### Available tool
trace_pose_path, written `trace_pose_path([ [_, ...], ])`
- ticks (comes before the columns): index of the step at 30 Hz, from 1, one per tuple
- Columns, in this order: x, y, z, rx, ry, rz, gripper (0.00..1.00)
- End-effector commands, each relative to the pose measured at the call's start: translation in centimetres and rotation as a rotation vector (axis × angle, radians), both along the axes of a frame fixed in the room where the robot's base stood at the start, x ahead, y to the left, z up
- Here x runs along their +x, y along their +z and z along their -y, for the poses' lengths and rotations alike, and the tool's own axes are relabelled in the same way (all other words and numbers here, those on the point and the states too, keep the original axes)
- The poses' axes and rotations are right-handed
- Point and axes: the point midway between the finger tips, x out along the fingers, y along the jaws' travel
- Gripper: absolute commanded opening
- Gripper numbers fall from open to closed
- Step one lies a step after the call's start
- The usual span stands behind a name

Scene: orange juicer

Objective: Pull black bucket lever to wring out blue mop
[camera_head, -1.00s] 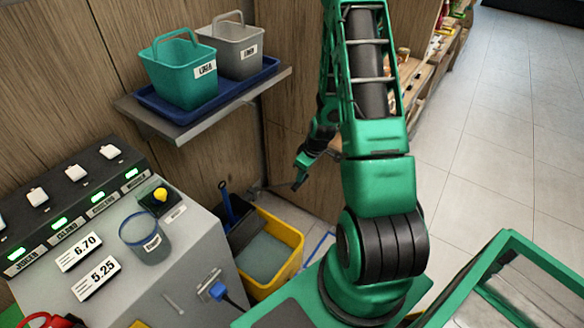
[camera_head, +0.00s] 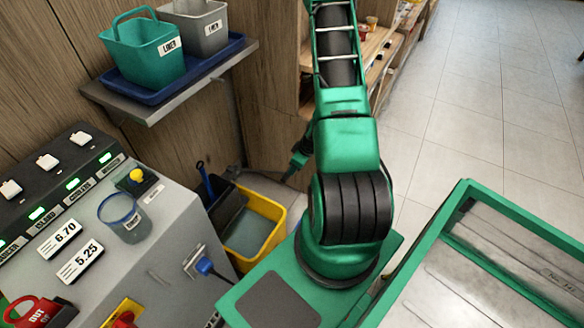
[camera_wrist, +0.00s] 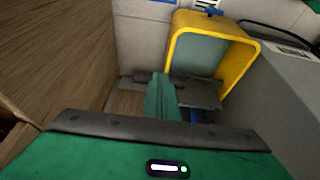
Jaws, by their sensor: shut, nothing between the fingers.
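A yellow bucket (camera_head: 268,238) stands on the floor behind the grey machine, with a black wringer part (camera_head: 229,203) at its back left side. A blue handle (camera_head: 205,182) rises beside the black part; I cannot tell whether it belongs to the mop or the lever. No mop head can be made out. My gripper (camera_head: 287,178) hangs low behind the bucket's far right corner. In the wrist view my gripper (camera_wrist: 160,80) is shut and empty, next to the black part (camera_wrist: 200,92) and the yellow bucket (camera_wrist: 243,62). I cannot tell whether it touches the black part.
A grey machine (camera_head: 170,235) with a blue plug (camera_head: 204,266) stands left of the bucket. A shelf (camera_head: 150,110) above holds a green basket (camera_head: 145,50) and a grey basket (camera_head: 200,28) on a blue tray. A wooden wall is behind. Tiled floor (camera_head: 470,110) is clear at right.

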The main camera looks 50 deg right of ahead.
Motion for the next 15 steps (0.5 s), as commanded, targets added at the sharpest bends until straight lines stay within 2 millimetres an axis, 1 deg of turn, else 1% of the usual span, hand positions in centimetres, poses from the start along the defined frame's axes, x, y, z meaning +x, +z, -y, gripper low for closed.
trace_pose_path([
  [1,-1.43,-0.99,0.22,-0.003,-0.001,-0.037,0.00],
  [15,-1.02,-1.64,0.12,-0.002,-0.001,-0.052,0.00],
])
